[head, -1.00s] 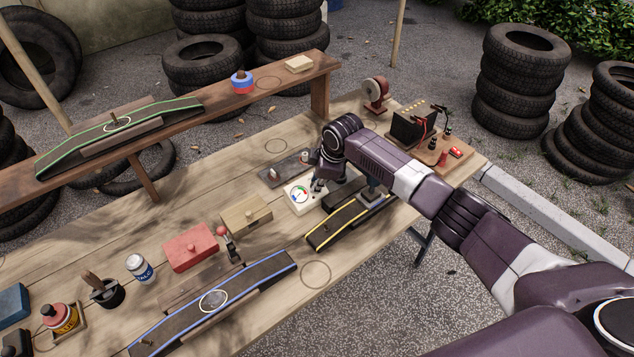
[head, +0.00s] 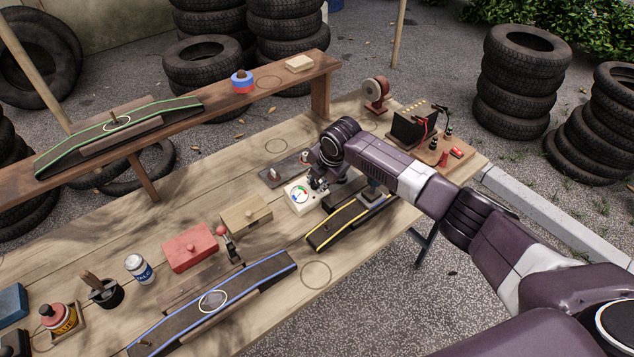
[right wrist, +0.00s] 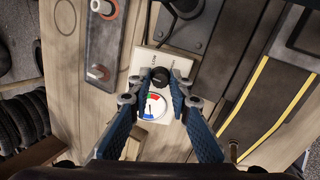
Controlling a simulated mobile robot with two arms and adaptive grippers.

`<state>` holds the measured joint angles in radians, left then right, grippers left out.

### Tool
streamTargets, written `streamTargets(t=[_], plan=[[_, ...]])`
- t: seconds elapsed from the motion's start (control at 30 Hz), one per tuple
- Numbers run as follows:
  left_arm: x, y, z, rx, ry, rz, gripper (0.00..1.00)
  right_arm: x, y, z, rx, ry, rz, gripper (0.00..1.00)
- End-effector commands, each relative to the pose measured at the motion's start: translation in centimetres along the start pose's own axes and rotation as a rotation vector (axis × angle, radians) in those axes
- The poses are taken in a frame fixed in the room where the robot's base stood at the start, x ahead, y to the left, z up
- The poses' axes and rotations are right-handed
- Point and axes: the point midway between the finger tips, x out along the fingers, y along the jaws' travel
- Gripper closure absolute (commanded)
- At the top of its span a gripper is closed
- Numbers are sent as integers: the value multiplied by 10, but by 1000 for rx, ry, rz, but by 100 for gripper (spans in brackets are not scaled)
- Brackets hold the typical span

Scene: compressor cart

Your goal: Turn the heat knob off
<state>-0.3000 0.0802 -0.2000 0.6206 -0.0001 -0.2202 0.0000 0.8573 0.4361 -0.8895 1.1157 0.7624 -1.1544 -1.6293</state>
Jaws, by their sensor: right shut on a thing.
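The heat control is a small white box with a round red-and-blue dial (head: 299,196), standing on the wooden table. In the right wrist view the white box (right wrist: 147,62) has a black heat knob (right wrist: 160,76) above the dial (right wrist: 153,106). My right gripper (head: 318,184) is over the box. In the right wrist view its two blue fingers (right wrist: 160,82) are shut on the knob, one fingertip on each side. The fingers cover parts of the box and its markings, so I cannot read the knob's setting. My left gripper is not in view.
A dark plate with posts (head: 275,175) lies beside the box. A yellow-edged strip (head: 338,226), a tan box (head: 246,214), a red box (head: 190,248) and a blue-edged strip (head: 240,287) are nearby. A battery board (head: 425,145) stands at the right end.

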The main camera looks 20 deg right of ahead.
Motion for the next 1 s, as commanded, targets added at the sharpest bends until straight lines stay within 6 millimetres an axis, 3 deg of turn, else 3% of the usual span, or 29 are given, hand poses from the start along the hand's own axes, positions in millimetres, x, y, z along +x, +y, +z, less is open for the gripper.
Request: streamTargets(t=[0.3,0.87,0.9,1.0], plan=[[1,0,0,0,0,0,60,0,0,-1,-135,-5,5,100],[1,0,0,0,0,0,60,0,0,-1,-167,-7,6,100],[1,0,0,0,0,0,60,0,0,-1,-167,-7,6,81],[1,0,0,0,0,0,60,0,0,-1,-167,-7,6,74]])
